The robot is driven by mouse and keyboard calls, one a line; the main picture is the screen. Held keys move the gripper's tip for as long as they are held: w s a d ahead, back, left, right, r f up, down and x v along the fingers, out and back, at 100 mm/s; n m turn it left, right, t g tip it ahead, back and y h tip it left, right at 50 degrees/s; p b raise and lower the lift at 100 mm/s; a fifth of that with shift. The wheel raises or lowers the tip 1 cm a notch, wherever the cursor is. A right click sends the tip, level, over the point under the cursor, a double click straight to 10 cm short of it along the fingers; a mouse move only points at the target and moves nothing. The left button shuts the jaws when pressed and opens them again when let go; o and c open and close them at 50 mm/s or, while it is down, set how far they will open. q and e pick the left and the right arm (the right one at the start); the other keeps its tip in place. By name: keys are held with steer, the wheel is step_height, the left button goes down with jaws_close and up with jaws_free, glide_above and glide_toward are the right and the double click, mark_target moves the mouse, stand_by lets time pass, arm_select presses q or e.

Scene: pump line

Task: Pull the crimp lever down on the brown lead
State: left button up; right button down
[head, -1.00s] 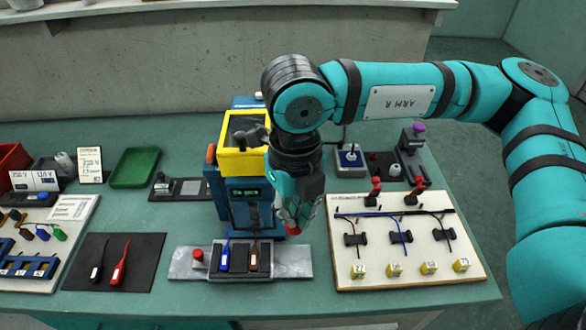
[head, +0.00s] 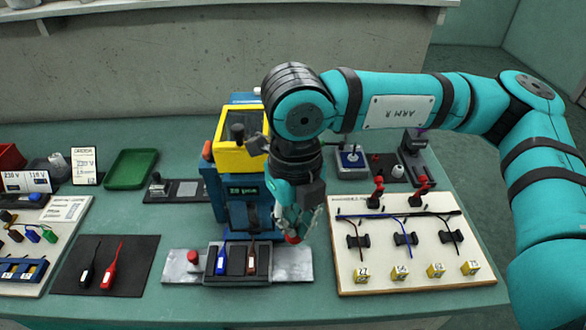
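The crimp press (head: 232,205) is a blue machine with a yellow frame (head: 240,158) and a small green-lit display, standing mid-bench. My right gripper (head: 297,226) points down at the press's right front. A red knob-like part (head: 292,238) shows at its fingertips; it may be the end of the crimp lever, whose shaft is hidden behind my gripper and wrist. I cannot tell whether the fingers are closed on it. The brown lead (head: 252,260) lies in a dark tray (head: 237,274) before the press, right of a blue lead (head: 222,260). My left gripper is out of view.
The tray sits on a grey plate (head: 295,264) with a red button (head: 193,257). A white harness board (head: 400,277) lies right, with red clamps and yellow tags. A black mat (head: 70,280) with red and black tools lies left. A green tray (head: 132,170) stands behind it.

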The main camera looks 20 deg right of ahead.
step_height(320, 180, up, 13)
steer(key=w+p, duration=0.2)
steer(key=p, duration=0.5)
steer(key=shift+w+d, duration=0.15)
steer(key=shift+d, duration=0.15)
stand_by(0.4)
stand_by(0.4)
